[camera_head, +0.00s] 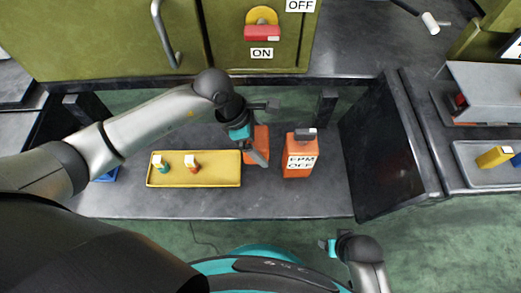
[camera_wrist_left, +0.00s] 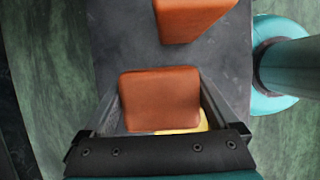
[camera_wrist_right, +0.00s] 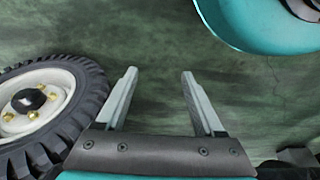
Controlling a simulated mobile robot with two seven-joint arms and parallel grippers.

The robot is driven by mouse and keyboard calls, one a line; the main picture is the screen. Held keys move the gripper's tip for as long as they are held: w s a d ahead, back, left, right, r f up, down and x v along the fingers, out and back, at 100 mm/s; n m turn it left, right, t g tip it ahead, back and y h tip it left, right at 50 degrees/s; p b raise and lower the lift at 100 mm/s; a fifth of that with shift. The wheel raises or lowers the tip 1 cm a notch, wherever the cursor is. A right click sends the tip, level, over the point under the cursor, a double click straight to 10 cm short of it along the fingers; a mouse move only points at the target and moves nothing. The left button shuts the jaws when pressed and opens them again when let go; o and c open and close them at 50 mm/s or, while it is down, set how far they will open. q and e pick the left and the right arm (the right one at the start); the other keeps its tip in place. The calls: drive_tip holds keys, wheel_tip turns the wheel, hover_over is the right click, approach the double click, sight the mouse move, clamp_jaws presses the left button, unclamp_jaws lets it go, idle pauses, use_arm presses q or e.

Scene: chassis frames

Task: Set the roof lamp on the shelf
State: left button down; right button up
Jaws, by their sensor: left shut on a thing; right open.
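My left gripper (camera_head: 262,130) is shut on an orange block (camera_head: 260,143), over the grey shelf (camera_head: 215,206) just right of the yellow tray (camera_head: 194,182). In the left wrist view the held block (camera_wrist_left: 160,100) fills the space between the fingers. I cannot tell whether it touches the shelf. A second orange block (camera_head: 299,165), labelled "EPM OFF" with a dark top piece, stands on the shelf to the right. No object is clearly recognisable as a roof lamp. My right gripper (camera_wrist_right: 158,74) is open and empty.
The yellow tray holds two small coloured parts (camera_head: 192,165). Green panels with a red and yellow switch (camera_head: 262,30) rise behind. A dark upright panel (camera_head: 380,150) bounds the shelf's right end. A tyred wheel (camera_wrist_right: 40,115) is beside my right gripper. The shelf's front strip is clear.

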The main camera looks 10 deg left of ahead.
use_arm(q)
wheel_tip(320, 180, down, 3)
drive_tip(key=shift+r+b, duration=0.15)
drive_tip(key=shift+b, duration=0.45)
drive_tip(key=shift+f, duration=0.4)
use_arm(e)
drive_tip(key=shift+w+a+r, duration=0.1)
drive_tip(key=shift+w+r, duration=0.35)
drive_tip(key=shift+r, duration=0.3)
drive_tip(key=shift+w+a+r, duration=0.1)
drive_tip(key=shift+w+r, duration=0.3)
drive_tip(key=shift+r, duration=0.3)
use_arm(q)
drive_tip(key=shift+f, duration=0.15)
unclamp_jaws()
use_arm(e)
drive_tip(key=shift+w+r+t, duration=0.15)
drive_tip(key=shift+r+t, duration=0.05)
drive_tip(key=shift+t, duration=0.1)
